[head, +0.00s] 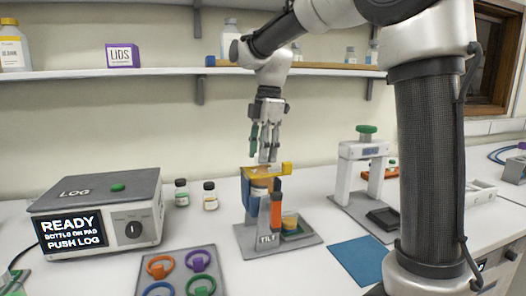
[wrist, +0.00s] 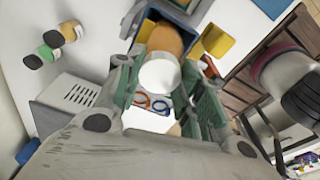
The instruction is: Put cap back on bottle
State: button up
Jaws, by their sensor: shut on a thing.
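My gripper (head: 264,156) points down just above the tilt stand (head: 266,239). In the wrist view my gripper (wrist: 166,78) is shut on a white round cap (wrist: 158,73), held between its green-grey fingers. An orange-brown bottle (wrist: 167,40) lies just beyond the cap, within the stand's blue holder. In the head view the bottle is mostly hidden behind the blue holder (head: 247,188) and the yellow piece (head: 285,168) at its top. I cannot tell whether the cap touches the bottle's mouth.
An orange handle (head: 276,212) and a small yellow-topped item (head: 290,220) are at the stand's right. The LOG box (head: 97,205), two small bottles (head: 181,193), a tray of coloured rings (head: 181,259), a blue mat (head: 361,260) and a white press (head: 361,151) stand around it.

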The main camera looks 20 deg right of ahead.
dwell(0.3)
jog(key=o, duration=1.3)
jog(key=shift+r, duration=3.5)
grip_shut()
jog(key=shift+f, duration=0.3)
